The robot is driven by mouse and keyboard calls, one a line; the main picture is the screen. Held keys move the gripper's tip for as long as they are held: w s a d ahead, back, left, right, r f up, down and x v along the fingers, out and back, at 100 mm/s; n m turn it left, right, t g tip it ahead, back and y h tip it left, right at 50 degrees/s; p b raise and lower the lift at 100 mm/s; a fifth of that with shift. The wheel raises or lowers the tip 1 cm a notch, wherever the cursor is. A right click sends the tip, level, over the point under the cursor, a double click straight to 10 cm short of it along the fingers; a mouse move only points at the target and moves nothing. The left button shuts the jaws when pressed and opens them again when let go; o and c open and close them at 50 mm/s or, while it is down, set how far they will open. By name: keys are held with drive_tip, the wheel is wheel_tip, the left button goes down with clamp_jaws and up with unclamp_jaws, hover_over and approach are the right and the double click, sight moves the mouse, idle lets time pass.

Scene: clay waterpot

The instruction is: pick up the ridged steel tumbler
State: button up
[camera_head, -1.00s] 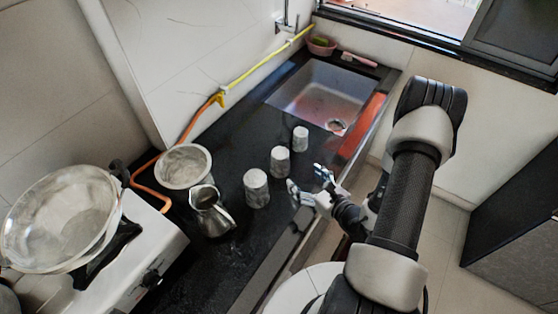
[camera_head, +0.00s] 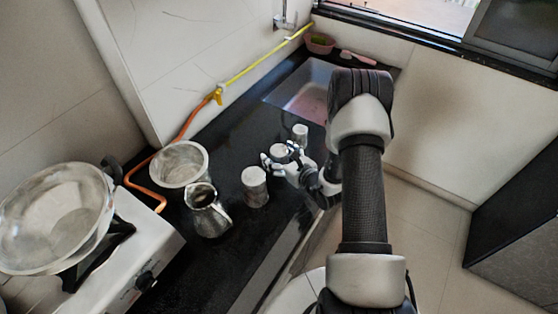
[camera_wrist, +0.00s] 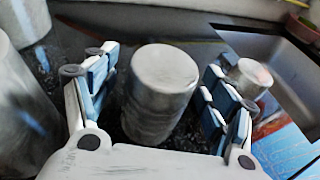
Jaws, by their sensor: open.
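A steel tumbler (camera_head: 279,150) stands upright on the black counter, the middle one of three in a row. It also shows in the wrist view (camera_wrist: 162,90), with a plain closed top facing up and faint bands on its side. My gripper (camera_wrist: 160,72) is open, with one blue-padded finger on each side of this tumbler and visible gaps between. In the head view, my gripper (camera_head: 281,158) is at the tumbler and partly hides it. A larger tumbler (camera_head: 255,187) stands nearer the stove, and a smaller one (camera_head: 300,133) nearer the sink.
The smaller tumbler (camera_wrist: 250,74) is close beside my right finger in the wrist view. A metal jug (camera_head: 208,212) and a steel bowl (camera_head: 181,165) stand left of the row. The sink (camera_head: 304,98) lies beyond. A stove with a large pan (camera_head: 57,218) is at left.

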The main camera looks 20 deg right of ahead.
drive_tip(key=shift+w, duration=0.1)
drive_tip(key=shift+c, duration=0.6)
drive_tip(key=c, duration=1.2)
drive_tip(key=shift+o, duration=0.2)
